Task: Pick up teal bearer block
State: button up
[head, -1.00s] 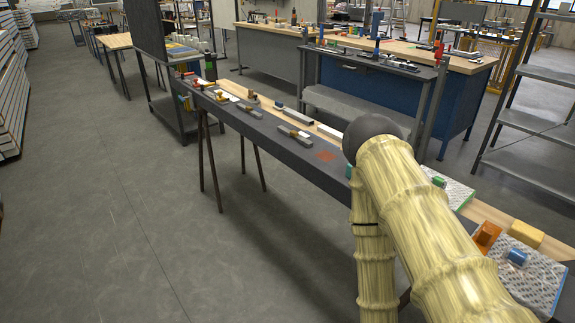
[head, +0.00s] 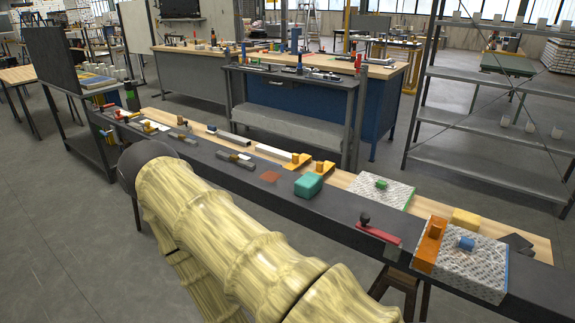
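The teal bearer block (head: 308,186) sits on the dark top of the long, narrow bench (head: 335,205), near the middle of the head view. It is a rounded box shape and stands apart from its neighbours. My arm, in a pale yellow ribbed cover, crosses the lower left of the head view in front of the bench. My gripper is not in view, so its state and what it holds do not show.
Right of the block are a red clamp (head: 378,232), a patterned plate with a green piece (head: 381,184), an orange block (head: 428,245) and a yellow block (head: 465,219). Grey bars (head: 236,160) and a reddish patch (head: 270,177) lie to its left. Shelving (head: 490,130) stands behind.

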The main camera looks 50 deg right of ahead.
aim_at(307, 186)
jog(key=z, duration=0.05)
jog(key=i, duration=1.65)
jog(key=z, duration=2.25)
